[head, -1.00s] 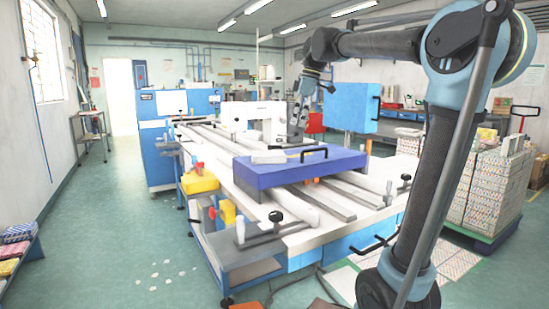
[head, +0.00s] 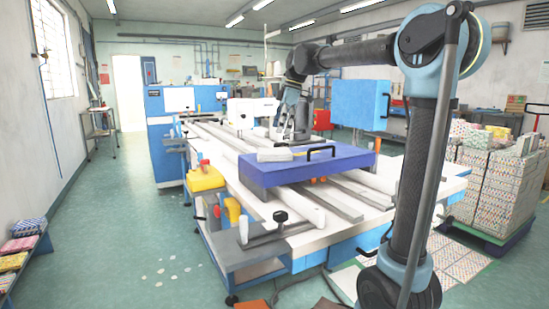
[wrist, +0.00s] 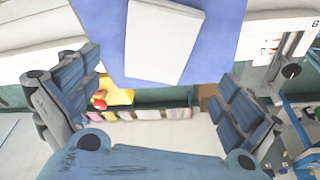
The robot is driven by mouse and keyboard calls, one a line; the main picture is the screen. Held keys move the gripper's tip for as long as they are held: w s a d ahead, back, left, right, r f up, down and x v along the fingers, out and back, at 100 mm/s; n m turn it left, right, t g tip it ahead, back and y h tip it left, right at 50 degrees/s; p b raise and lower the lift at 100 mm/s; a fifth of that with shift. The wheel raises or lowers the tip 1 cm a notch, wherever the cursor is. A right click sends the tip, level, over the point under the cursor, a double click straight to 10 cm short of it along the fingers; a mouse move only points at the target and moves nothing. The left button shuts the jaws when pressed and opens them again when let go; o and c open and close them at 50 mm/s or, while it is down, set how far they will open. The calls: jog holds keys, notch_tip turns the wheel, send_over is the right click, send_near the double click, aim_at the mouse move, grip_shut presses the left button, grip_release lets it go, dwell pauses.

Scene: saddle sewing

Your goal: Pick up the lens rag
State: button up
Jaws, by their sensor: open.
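A pale, flat, folded piece that looks like the lens rag (head: 275,155) lies on top of the purple-blue block (head: 262,178) on the long machine table. It also shows in the wrist view (wrist: 163,40), at the top centre, on the block's blue surface (wrist: 225,25). My gripper (head: 292,137) is above and behind the rag in the head view. In the wrist view my gripper (wrist: 157,67) has its two fingers spread wide with nothing between the pads. The rag lies beyond the fingertips, apart from them.
A black handle (head: 321,151) stands up from the block to the right of the rag. White rollers and rails (head: 300,208) run along the table. A blue box (head: 360,104) stands behind. Stacked cartons (head: 490,188) are at the right.

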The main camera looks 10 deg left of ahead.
aim_at(275, 150)
jog(key=shift+w+x, duration=0.15)
jog(key=shift+x, duration=1.85)
jog(key=shift+w+x, duration=0.15)
jog(key=shift+x, duration=1.9)
jog(key=shift+d, duration=0.1)
jog(key=c, duration=1.1)
jog(key=shift+o, duration=0.2)
notch_tip(275, 150, up, 10)
